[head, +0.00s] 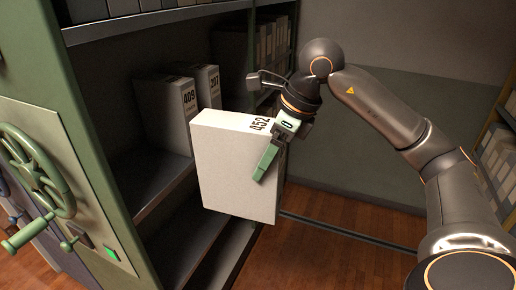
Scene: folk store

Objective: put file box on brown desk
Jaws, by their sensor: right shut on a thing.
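A white file box (236,165) marked 452 is in the middle of the head view, in front of the shelving and above the floor. My right gripper (268,160) is shut on the box at its right edge. One green finger lies along the front of the box; the other finger is hidden. The box is slightly tilted. No brown desk shows. My left gripper is not in view.
Two more file boxes, marked 409 (165,110) and 307 (209,88), stand on the dark shelf behind the held box. The green shelf end with a handwheel (38,170) is at left. Another shelf (497,150) stands at right. Wooden floor (330,255) lies open between.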

